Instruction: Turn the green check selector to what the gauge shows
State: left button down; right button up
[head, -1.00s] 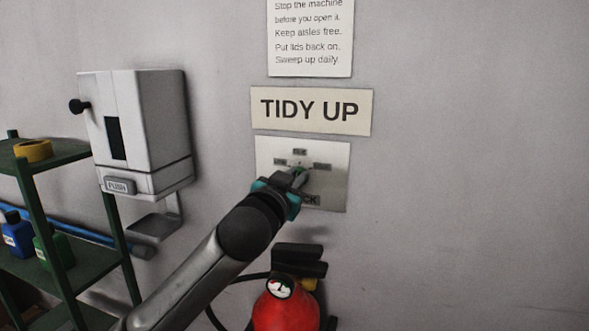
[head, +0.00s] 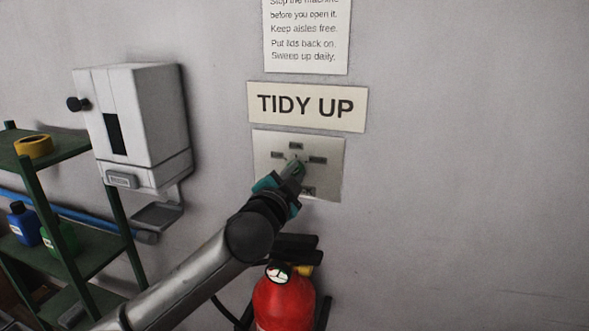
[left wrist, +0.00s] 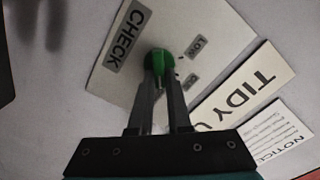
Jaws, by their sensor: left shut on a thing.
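The green check selector (left wrist: 159,62) is a round green knob on a pale wall plate (left wrist: 215,22) marked CHECK and LOW in the left wrist view. My left gripper (left wrist: 160,85) is shut on the knob's green grip. In the head view my left gripper (head: 292,170) reaches the plate (head: 330,180) from below left and hides much of the selector. Small dark labels sit left, above and right of the selector. The gauge (head: 278,273) is a small white dial on top of the red extinguisher (head: 284,302); its needle is too small to read surely. My right gripper is not in view.
A TIDY UP sign (head: 306,106) and a notice (head: 306,40) are above the plate. A white dispenser (head: 150,115) juts from the wall at left, beside a green shelf (head: 90,258) with bottles. The wall at right is clear.

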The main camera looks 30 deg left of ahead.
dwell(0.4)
pick_arm(q)
jog(key=c, duration=0.9)
grip_release()
jog(key=shift+o, duration=0.2)
jog(key=p+v, duration=0.5)
jog(key=v, duration=1)
jog(key=shift+s+d, duration=0.1)
